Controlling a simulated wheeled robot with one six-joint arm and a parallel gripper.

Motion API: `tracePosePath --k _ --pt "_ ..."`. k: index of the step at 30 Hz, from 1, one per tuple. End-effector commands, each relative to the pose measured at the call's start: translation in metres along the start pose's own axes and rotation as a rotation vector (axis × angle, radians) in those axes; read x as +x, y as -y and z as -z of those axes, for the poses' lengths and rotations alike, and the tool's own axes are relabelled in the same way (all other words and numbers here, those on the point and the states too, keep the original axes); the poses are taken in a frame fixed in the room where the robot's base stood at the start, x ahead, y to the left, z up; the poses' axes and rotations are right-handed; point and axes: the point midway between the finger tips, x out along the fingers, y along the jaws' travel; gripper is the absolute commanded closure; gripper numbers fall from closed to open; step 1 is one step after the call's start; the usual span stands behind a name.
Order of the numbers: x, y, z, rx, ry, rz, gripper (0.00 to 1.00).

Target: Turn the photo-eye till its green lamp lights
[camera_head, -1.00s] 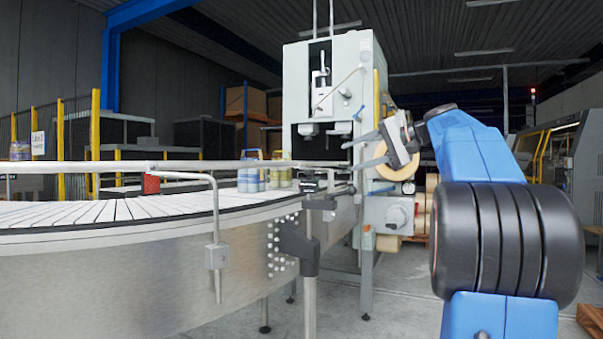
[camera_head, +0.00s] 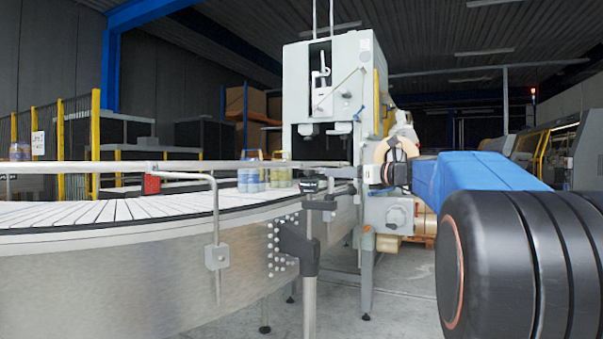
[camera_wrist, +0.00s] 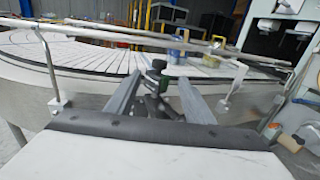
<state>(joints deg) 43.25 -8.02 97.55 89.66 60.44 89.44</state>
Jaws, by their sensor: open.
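The photo-eye appears to be the small dark device (camera_head: 313,184) on a bracket at the conveyor's edge, below the grey machine head. In the wrist view a dark fitting with rounded, dark greenish knobs (camera_wrist: 157,72) stands between my fingers; I take it to be the photo-eye and its mount. I cannot make out a lit green lamp. My gripper (camera_head: 366,174) is to the right of the device in the head view, pointing left toward it. In the wrist view my gripper (camera_wrist: 160,76) is open, one finger on each side of the fitting, with no clear contact.
A guard rail (camera_head: 120,167) runs along the curved slat conveyor (camera_head: 90,213). A red block (camera_head: 151,184) sits by the rail. Blue and yellow containers (camera_head: 248,178) stand on the conveyor near the grey machine (camera_head: 335,85). A black clamp handle (camera_head: 300,247) hangs below the bracket.

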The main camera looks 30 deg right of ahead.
Motion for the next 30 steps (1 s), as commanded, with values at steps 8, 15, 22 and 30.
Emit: tracePosePath --k 8,15,22,30 --pt "0.021 0.000 0.002 0.024 0.001 0.000 0.52" --pt "0.063 -0.001 0.002 0.022 0.000 -0.002 0.52" --pt "0.103 -0.001 0.001 0.021 0.001 -0.001 0.52" --pt "0.148 -0.001 0.002 0.020 0.001 0.000 0.52"
